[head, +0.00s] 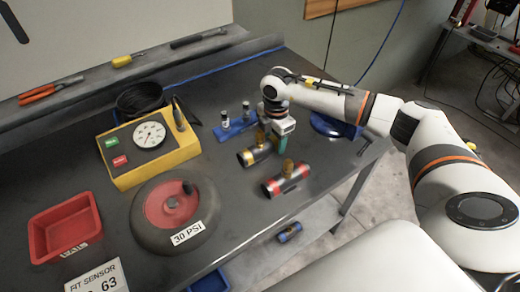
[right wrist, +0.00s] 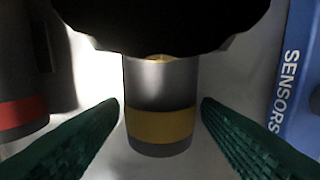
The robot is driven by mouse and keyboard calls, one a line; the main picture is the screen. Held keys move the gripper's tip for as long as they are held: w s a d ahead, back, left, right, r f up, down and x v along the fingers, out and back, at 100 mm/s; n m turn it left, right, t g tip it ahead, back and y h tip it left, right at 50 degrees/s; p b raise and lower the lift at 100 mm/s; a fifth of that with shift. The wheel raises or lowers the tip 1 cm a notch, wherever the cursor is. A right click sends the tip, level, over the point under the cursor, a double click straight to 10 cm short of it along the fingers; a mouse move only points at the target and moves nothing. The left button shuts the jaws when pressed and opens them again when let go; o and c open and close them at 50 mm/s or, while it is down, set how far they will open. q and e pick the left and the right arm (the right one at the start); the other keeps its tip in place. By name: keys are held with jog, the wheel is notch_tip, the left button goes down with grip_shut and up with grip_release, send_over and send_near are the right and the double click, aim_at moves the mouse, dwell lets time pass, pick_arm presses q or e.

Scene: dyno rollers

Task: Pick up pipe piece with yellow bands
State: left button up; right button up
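The pipe piece with yellow bands (head: 253,156) lies on the dark table, a dark tube with a brass fitting on top. My right gripper (head: 273,140) is over it from behind, and its far end is partly hidden there. In the right wrist view, the grey pipe piece with a yellow band (right wrist: 160,125) sits between the two green fingers of my right gripper (right wrist: 160,108). The fingers are open, with a visible gap on each side of the pipe. The upper part is hidden by a dark shape. My left gripper is out of view.
A pipe piece with red bands (head: 287,182) lies close in front, also in the wrist view (right wrist: 22,108). A blue sensors holder (head: 236,128) is behind. A yellow gauge box (head: 152,160), black-and-red wheel (head: 150,220) and red tray (head: 65,228) stand left.

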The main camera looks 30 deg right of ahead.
grip_shut()
jog(key=shift+w+r, duration=0.1)
